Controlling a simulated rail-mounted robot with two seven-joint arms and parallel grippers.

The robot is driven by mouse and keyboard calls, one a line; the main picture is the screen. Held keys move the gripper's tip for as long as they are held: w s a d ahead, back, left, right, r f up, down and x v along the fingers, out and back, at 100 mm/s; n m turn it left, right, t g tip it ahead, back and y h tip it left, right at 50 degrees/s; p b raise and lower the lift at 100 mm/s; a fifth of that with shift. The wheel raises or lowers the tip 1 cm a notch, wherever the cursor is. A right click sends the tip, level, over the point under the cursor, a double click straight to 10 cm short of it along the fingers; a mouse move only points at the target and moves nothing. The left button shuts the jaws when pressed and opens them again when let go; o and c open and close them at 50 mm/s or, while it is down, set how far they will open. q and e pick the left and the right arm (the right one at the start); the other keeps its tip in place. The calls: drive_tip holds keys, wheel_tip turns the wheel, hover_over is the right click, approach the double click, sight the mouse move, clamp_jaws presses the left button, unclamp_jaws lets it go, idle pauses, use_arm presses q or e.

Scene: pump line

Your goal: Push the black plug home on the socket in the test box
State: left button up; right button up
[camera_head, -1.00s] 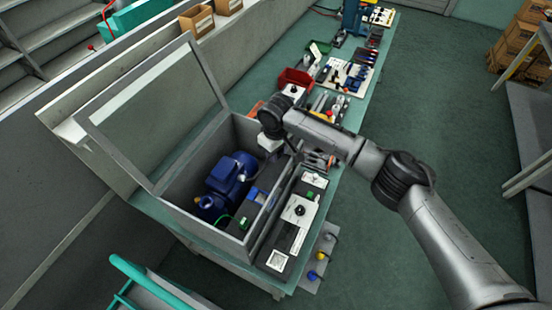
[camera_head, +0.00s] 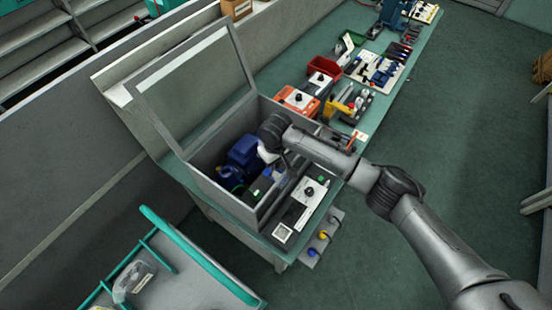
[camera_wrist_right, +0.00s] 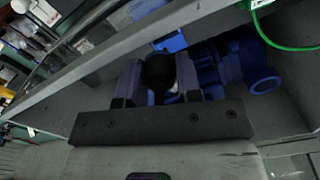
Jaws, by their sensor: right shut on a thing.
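The test box (camera_head: 222,200) is an open grey box with its clear lid raised, standing on the green bench. A blue motor (camera_head: 243,152) sits inside; it also shows in the right wrist view (camera_wrist_right: 240,62). My right gripper (camera_head: 267,155) reaches into the box beside the motor. In the right wrist view its fingers (camera_wrist_right: 158,82) are shut on the black plug (camera_wrist_right: 158,70), which sits between them. A blue part (camera_wrist_right: 170,42) lies just beyond the plug. The socket is hidden or too dark to make out, so I cannot tell whether the plug touches it. My left gripper is out of view.
A black and white instrument panel (camera_head: 298,208) stands along the box's right side. An orange case (camera_head: 297,103), a red bin (camera_head: 322,69) and tools lie farther along the bench. A green cable (camera_wrist_right: 270,38) loops near the motor. A teal-railed cart (camera_head: 190,250) stands in front.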

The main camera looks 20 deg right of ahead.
use_arm(q)
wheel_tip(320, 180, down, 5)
drive_tip(key=b, duration=0.4)
use_arm(e)
wheel_tip(320, 180, down, 4)
drive_tip(key=shift+r, duration=0.2)
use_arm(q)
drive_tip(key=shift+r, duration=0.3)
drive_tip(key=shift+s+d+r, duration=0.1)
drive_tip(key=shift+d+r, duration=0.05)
use_arm(e)
drive_tip(key=shift+f, duration=0.5)
use_arm(q)
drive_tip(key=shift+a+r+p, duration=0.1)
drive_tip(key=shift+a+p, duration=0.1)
drive_tip(key=shift+p, duration=0.1)
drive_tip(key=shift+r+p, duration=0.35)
drive_tip(key=shift+p, duration=0.05)
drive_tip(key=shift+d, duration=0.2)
use_arm(e)
drive_tip(key=shift+f, duration=0.1)
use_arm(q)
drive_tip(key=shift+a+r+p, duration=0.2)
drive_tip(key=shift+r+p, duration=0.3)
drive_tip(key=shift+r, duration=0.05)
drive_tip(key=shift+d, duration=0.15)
use_arm(e)
drive_tip(key=shift+f, duration=0.1)
